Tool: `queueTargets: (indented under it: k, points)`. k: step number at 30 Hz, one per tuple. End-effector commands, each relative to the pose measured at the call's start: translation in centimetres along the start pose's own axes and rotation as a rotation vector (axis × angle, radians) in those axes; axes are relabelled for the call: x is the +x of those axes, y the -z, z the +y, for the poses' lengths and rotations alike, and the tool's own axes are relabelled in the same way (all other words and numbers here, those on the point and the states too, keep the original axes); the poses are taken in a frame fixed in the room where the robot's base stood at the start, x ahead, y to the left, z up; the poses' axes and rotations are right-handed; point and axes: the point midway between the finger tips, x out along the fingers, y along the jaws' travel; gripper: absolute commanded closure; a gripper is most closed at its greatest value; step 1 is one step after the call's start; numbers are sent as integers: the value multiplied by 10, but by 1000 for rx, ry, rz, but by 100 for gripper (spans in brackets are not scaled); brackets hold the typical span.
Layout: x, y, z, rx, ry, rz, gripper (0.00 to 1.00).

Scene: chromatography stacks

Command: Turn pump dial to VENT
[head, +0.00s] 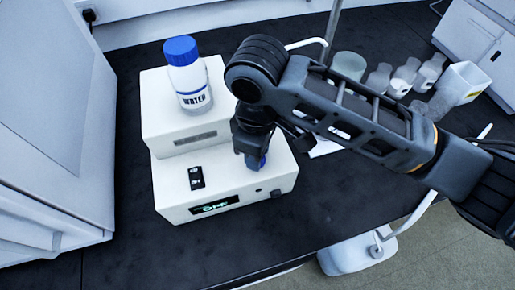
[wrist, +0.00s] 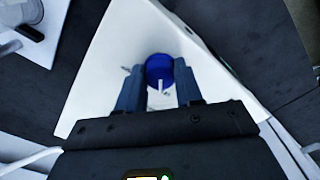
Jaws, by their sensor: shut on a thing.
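The pump is a white stepped box (head: 172,197) on the dark bench, with a small green display (head: 214,206) on its front that appears to read OFF. The blue dial (wrist: 159,68) with a white pointer mark sits on the pump's top face in the wrist view. My gripper (wrist: 160,85) reaches down from above with one finger on each side of the dial and is shut on it. In the head view my gripper (head: 252,163) covers most of the dial, and only a bit of blue shows. I cannot read any VENT label.
A bottle marked WATER with a blue cap (head: 187,84) stands on the pump's upper step. A black switch plate (head: 196,178) is on the lower step. Several glass containers (head: 402,77) and a white box (head: 461,86) stand at the back right. The bench in front is clear.

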Motion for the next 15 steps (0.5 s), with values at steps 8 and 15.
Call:
queueTargets:
  k: [8,15]
  points:
    - [-1,1,1,-106,-2,4,95]
    - [-1,1,1,-135,-2,4,95]
